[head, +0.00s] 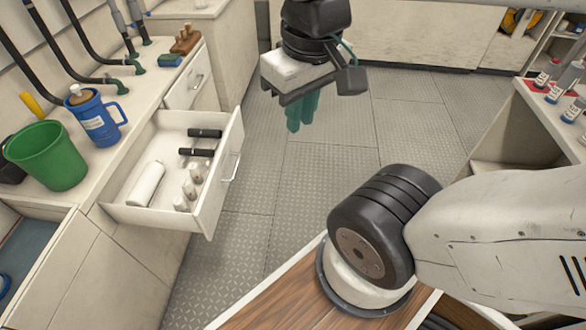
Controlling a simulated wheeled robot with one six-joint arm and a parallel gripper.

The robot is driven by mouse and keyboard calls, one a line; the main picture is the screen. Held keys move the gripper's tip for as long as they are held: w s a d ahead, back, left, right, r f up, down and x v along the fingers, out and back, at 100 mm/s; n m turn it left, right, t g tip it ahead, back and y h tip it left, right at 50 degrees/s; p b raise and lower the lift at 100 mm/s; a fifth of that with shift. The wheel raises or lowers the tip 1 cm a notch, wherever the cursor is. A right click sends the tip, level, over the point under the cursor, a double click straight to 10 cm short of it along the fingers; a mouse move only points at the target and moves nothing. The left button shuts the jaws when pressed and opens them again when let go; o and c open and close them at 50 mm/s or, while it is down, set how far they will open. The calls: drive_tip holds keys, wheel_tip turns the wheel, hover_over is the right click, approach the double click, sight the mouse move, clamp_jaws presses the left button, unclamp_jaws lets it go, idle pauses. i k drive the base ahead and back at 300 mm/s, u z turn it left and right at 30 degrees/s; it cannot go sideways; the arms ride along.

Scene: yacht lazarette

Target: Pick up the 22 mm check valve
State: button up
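My gripper (302,112) hangs above the floor at top centre, right of the open drawer and apart from everything. Its teal fingers point down and overlap from this angle, so I cannot tell whether they are apart. I see nothing clearly held. I cannot identify the 22 mm check valve for sure. The open drawer (152,213) holds two dark cylindrical pieces (197,152), a white cylinder (146,184) and several small pale pieces (190,189). These are too small to name.
The left counter holds a green bucket (46,155), a blue jug (97,119), a wooden block (186,40) and hoses with green fittings (115,83). Small labelled bottles (553,92) stand on the right counter (548,112). The grey floor (330,165) between is clear.

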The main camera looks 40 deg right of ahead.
sight(189, 189)
drive_tip(key=z, duration=0.1)
drive_tip(key=i, duration=0.6)
drive_tip(key=u, duration=2.35)
drive_tip(key=k, duration=0.3)
drive_tip(key=z, duration=1.35)
drive_tip(key=i, duration=0.6)
drive_tip(key=z, duration=0.45)
